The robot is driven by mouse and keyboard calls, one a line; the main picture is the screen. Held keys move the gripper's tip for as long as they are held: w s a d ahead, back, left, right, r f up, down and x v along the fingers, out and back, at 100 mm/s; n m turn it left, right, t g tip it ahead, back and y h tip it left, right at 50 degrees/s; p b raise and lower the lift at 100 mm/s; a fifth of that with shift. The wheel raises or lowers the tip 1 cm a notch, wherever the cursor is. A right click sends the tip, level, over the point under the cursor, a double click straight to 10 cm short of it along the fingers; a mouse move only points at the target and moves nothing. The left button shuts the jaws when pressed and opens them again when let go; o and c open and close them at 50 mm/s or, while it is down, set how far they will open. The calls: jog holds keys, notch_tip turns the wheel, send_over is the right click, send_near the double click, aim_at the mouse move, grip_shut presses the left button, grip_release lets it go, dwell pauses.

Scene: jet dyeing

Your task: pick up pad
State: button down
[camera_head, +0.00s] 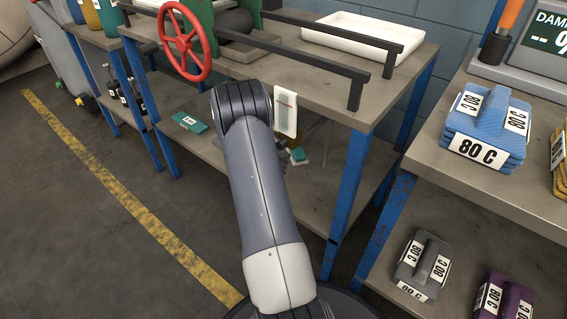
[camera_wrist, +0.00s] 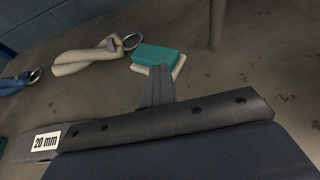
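The pad (camera_wrist: 157,54) is teal on top with a whitish layer under it. It rests on the shelf in the upper middle of the wrist view. In the head view a small teal piece (camera_head: 298,154) shows just right of my arm, mostly hidden. My gripper (camera_wrist: 160,70) shows in the wrist view as a dark bar with narrow grey fingers close together at its middle. The fingertips are at the near edge of the pad, with nothing visible between them. I cannot tell whether they touch it. In the head view my arm hides most of the gripper.
A cream strap (camera_wrist: 88,58) with a metal ring lies left of the pad, and a blue strap (camera_wrist: 14,84) farther left. A grey block labelled 20 mm (camera_wrist: 28,147) is at lower left. A blue table leg (camera_head: 349,195) and a red valve wheel (camera_head: 185,43) stand near my arm.

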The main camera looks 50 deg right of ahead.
jog(key=shift+w+r+p, duration=0.1)
jog(key=shift+r+p, duration=0.35)
jog(key=shift+r, duration=1.5)
jog(key=c, duration=2.2)
grip_release()
jog(key=shift+c, duration=2.2)
grip_release()
jog(key=shift+a+r, duration=0.1)
